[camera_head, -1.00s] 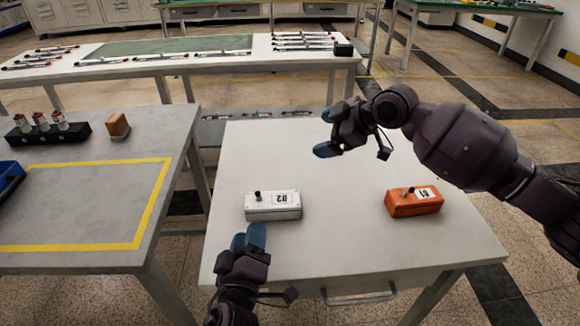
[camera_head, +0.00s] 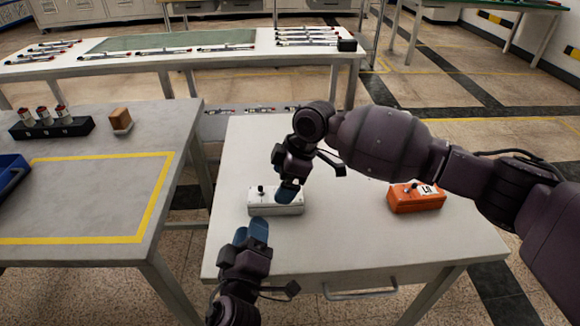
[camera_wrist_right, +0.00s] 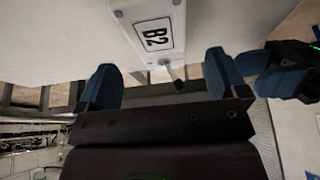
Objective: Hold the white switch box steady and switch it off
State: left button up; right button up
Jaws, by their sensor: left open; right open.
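The white switch box (camera_head: 287,210), labelled B2 in the right wrist view (camera_wrist_right: 140,15), stands on the white table. Its small dark toggle (camera_head: 262,190) shows on its top left; in the right wrist view the lever (camera_wrist_right: 173,70) sits below the label, leaning right. My right gripper (camera_head: 287,190) is over the box's right part and hides the label in the head view. In its wrist view my right gripper (camera_wrist_right: 163,85) is open, the lever between its fingertips, with no clear contact. My left gripper (camera_head: 252,230) is open at the box's near side; contact is unclear.
An orange switch box (camera_head: 416,197) stands on the right of the same white table (camera_head: 350,245). A grey table (camera_head: 90,200) on the left carries a black holder (camera_head: 52,128), a wooden block (camera_head: 121,122) and a blue bin (camera_head: 10,175). The white table's right front is clear.

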jog(key=shift+x, duration=2.75)
jog(key=shift+c, duration=0.4)
jog(key=c, duration=1)
pick_arm(q)
jog(key=shift+c, duration=0.9)
jog(key=shift+a, duration=0.15)
jog(key=c, duration=0.5)
jog(key=shift+s+a+f+h, duration=0.1)
jog(key=shift+a+h, duration=0.1)
jog(key=shift+h, duration=0.3)
grip_shut()
jog(key=a+h, duration=0.1)
jog(key=s+a+h, duration=0.1)
jog(key=h, duration=0.1)
jog(key=a+g+h, duration=0.1)
jog(key=shift+s+a+f+n+h, duration=0.2)
jog(key=shift+s+a+n+h, duration=0.1)
jog(key=shift+n, duration=0.1)
jog(key=shift+s+a+f+n+g+h, duration=0.1)
jog(key=shift+s+a+n+g+h, duration=0.2)
jog(key=shift+a, duration=0.3)
jog(key=shift+s+a+f+n+g+h, duration=0.15)
jog(key=shift+a+g+h, duration=0.1)
jog(key=shift+a+h, duration=0.25)
jog(key=shift+s+a+n+g+h, duration=0.2)
jog(key=shift+a+n+g+h, duration=0.1)
jog(key=shift+a, duration=0.35)
